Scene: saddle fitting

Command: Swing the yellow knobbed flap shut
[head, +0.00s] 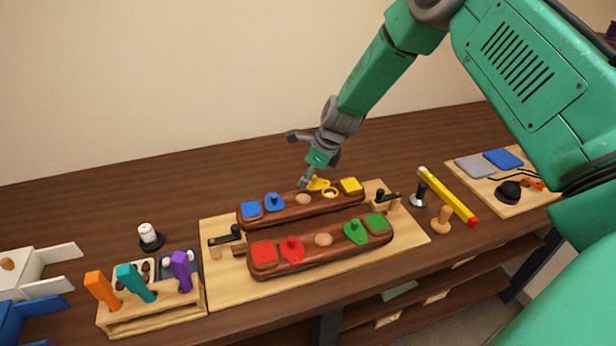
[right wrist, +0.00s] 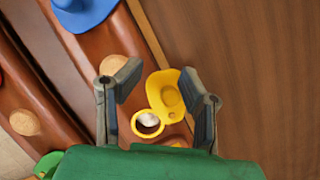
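The yellow knobbed flap (head: 317,184) is at the back wooden block, near its right end. In the right wrist view the flap (right wrist: 172,92) lies to one side of a yellow ring (right wrist: 147,123), whose opening is uncovered with something whitish inside. My right gripper (head: 303,159) is at the flap, behind the back block. In the right wrist view the gripper (right wrist: 160,80) is open, one finger on each side of the flap. The right finger looks close to the flap's edge; I cannot tell if it touches. My left gripper is out of view.
The back block (head: 287,213) also bears a blue knobbed flap (head: 274,202) and blue and yellow squares. The front block (head: 335,247) has red and green flaps. Both are on a pale board (head: 410,237) between black-topped clamps. A yellow-and-red bar (head: 447,195) lies to the right.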

